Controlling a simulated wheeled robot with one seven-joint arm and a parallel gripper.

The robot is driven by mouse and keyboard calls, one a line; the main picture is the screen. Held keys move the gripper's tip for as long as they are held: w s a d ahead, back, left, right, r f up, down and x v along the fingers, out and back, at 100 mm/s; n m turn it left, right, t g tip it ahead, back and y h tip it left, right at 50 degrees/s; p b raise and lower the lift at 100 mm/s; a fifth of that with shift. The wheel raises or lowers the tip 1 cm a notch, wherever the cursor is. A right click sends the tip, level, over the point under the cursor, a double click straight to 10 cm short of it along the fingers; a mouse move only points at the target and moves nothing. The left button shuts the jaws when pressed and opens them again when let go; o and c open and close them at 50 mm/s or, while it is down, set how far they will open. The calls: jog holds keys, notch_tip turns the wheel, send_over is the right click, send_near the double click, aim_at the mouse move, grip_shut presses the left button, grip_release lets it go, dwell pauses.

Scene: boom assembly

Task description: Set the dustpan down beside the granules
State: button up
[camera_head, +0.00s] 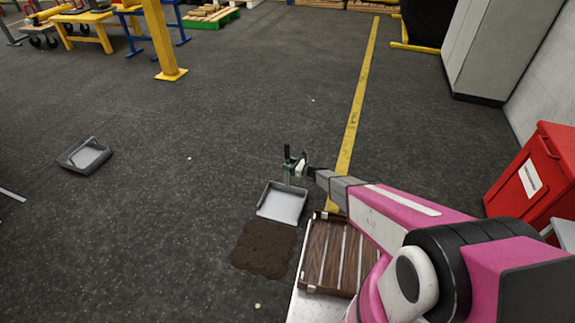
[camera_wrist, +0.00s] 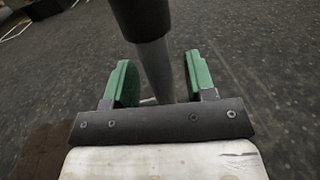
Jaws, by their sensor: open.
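A grey dustpan (camera_head: 282,203) rests on the floor, its pan right beside the patch of dark brown granules (camera_head: 262,249). Its upright handle rises at my gripper (camera_head: 292,164). In the wrist view, my gripper's green fingers (camera_wrist: 160,82) are apart, with the handle (camera_wrist: 154,62) standing between them and a visible gap on each side. The handle has a dark grip at the top and a lighter shaft below. The granules (camera_wrist: 42,152) also show at the lower left of the wrist view. The pan itself is hidden there.
A slatted dark wood surface (camera_head: 335,253) lies just right of the granules, under my arm. Another grey dustpan (camera_head: 86,155) lies on the floor at left. A red bin (camera_head: 535,180) stands at right. A yellow floor line (camera_head: 356,110) runs behind. Floor at left is mostly clear.

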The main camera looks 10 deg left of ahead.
jog(key=v, duration=1.1)
jog(key=s+d+r+n+g+h, duration=0.3)
jog(key=s+d+r+n, duration=0.25)
jog(key=r, duration=0.25)
jog(key=s+d+r+n+g+h, duration=0.2)
jog(key=s+d+r+n+h, duration=0.1)
jog(key=s+d+r+n, duration=0.4)
jog(key=s+d+r+n+h, duration=0.4)
jog(key=d+r, duration=0.4)
jog(key=d, duration=0.2)
jog(key=s+d+r+n+t+h, duration=0.1)
jog(key=s+d+r+n+h, duration=0.3)
jog(key=d+r+h, duration=0.3)
jog(key=s+d+r, duration=0.1)
jog(key=d, duration=0.2)
jog(key=shift+s+d+r+h, duration=0.3)
jog(key=shift+s+d+r, duration=0.05)
jog(key=shift+r, duration=0.05)
jog(key=shift+c, duration=0.6)
jog(key=shift+d, duration=0.1)
